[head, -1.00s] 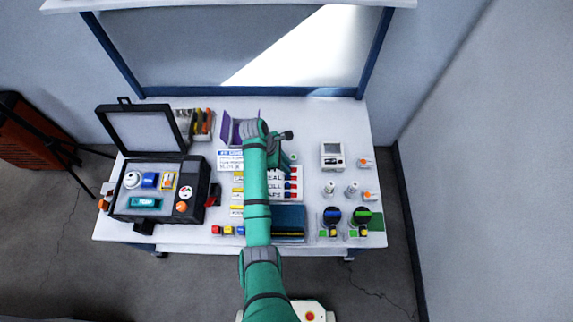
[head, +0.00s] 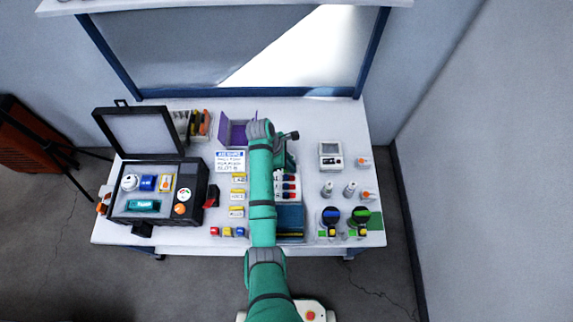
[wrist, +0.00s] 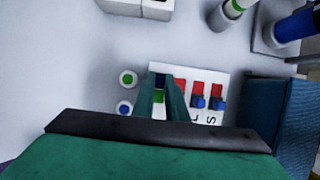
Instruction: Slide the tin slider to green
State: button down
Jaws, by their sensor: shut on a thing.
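The white slider panel (wrist: 208,75) lies on the bench, and its right part also shows beside my arm in the head view (head: 279,196). In the wrist view, two of its sliders show red windows (wrist: 199,88) with blue knobs (wrist: 197,101) below them. My gripper (wrist: 160,92) is shut on the leftmost slider there. A dark blue knob (wrist: 160,80) shows between the fingers, with a green patch (wrist: 159,97) nearer to me. I cannot read this slider's name, so I cannot tell if it is the tin one. In the head view my arm hides the gripping spot.
Green and blue buttons (wrist: 126,79) stand just left of the fingers in the wrist view. An open black case (head: 196,190) stands at left, a white meter (head: 331,155) at right.

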jog(key=c, duration=2)
grip_release()
jog(key=shift+d, duration=0.35)
jog(key=shift+c, duration=0.2)
jog(key=shift+a, duration=0.15)
jog(key=shift+r, duration=0.25)
jog(key=v, duration=1)
jog(key=shift+a+r, duration=0.1)
jog(key=shift+a, duration=0.05)
